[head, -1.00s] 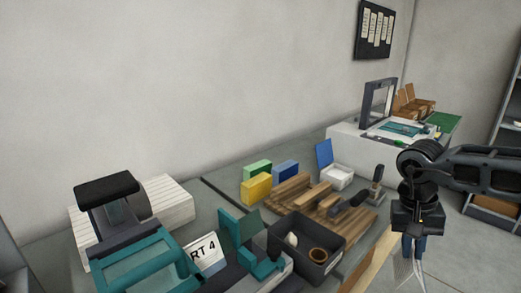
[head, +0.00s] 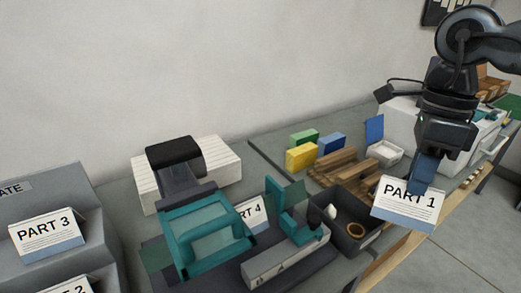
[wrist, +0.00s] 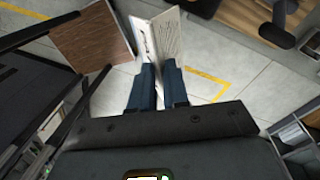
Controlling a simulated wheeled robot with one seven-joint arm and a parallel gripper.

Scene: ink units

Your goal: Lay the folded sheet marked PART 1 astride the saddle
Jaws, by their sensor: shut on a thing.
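My gripper (head: 424,180) is shut on the folded sheet marked PART 1 (head: 405,208), at the right in the head view. The sheet is white with a blue lower band and hangs in the air, its printed face toward the camera. In the wrist view, my blue fingers (wrist: 158,78) pinch it, and the sheet (wrist: 193,45) spreads in two leaves. A teal and grey machine (head: 205,235) stands left of it on the bench. Beside that is a long grey bar (head: 285,264) with teal parts. I cannot tell for sure which part is the saddle.
A PART 4 sheet (head: 249,214) shows between the machine parts. A grey stepped stand (head: 45,180) at left holds PART 3 (head: 46,235) and PART 2 (head: 72,290). A dark bin (head: 345,233) stands behind the held sheet's left side. Floor is clear at lower right.

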